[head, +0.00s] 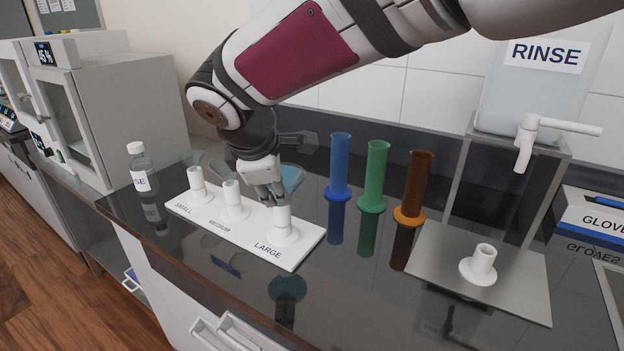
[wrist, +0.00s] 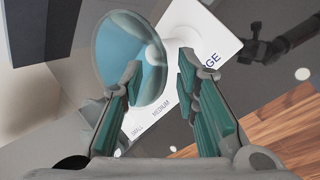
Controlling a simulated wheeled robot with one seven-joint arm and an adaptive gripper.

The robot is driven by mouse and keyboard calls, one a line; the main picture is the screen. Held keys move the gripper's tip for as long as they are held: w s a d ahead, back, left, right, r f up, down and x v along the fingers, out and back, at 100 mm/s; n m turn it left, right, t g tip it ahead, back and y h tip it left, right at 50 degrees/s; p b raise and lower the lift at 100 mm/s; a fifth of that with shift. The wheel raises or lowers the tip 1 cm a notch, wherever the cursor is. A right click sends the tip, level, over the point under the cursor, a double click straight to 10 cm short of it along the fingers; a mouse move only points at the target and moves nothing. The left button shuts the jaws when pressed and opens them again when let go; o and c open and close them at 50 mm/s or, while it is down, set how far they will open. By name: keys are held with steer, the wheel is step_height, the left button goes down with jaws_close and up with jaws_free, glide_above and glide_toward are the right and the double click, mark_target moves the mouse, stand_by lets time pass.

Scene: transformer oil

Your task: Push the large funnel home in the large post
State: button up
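The large funnel is a translucent teal cone (head: 293,178) above the large post (head: 282,226), partly behind my gripper; its lower stem is hidden, so I cannot tell how deep it sits. In the wrist view the funnel's wide mouth (wrist: 118,40) lies left of centre, partly behind one finger. The white post rack (head: 250,236) carries posts marked SMALL, MEDIUM and LARGE. My gripper (head: 272,195) points down close above the large post, beside the funnel. In the wrist view its fingers (wrist: 162,68) are apart with nothing visible gripped between them.
Blue (head: 340,165), green (head: 374,175) and brown (head: 412,188) cylinders stand right of the rack. A labelled bottle (head: 142,168) stands at its left. A metal stand plate (head: 512,285) with a white post (head: 481,262) is at right, under the RINSE tank (head: 535,95).

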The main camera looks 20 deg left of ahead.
steer(key=v, duration=0.8)
steer(key=shift+s+r, duration=0.15)
steer(key=shift+r, duration=0.1)
steer(key=s+d+r+m+h+p, duration=0.1)
steer(key=s+d+m, duration=0.15)
steer(key=d, duration=0.55)
steer(key=s+d+r+m+g+h+p, duration=0.15)
steer(key=d+m, duration=0.25)
steer(key=d, duration=0.4)
steer(key=s+d+r+m+p, duration=0.1)
steer(key=d+r+m+p, duration=0.15)
steer(key=d, duration=0.65)
steer(key=s+d+f+m+y+p, duration=0.2)
steer(key=s+d+f+m+p, duration=0.1)
steer(key=s+d+m, duration=1)
steer(key=s+d+f+g, duration=0.1)
steer(key=s, duration=0.2)
steer(key=shift+s, duration=0.3)
steer(key=shift+d, duration=0.1)
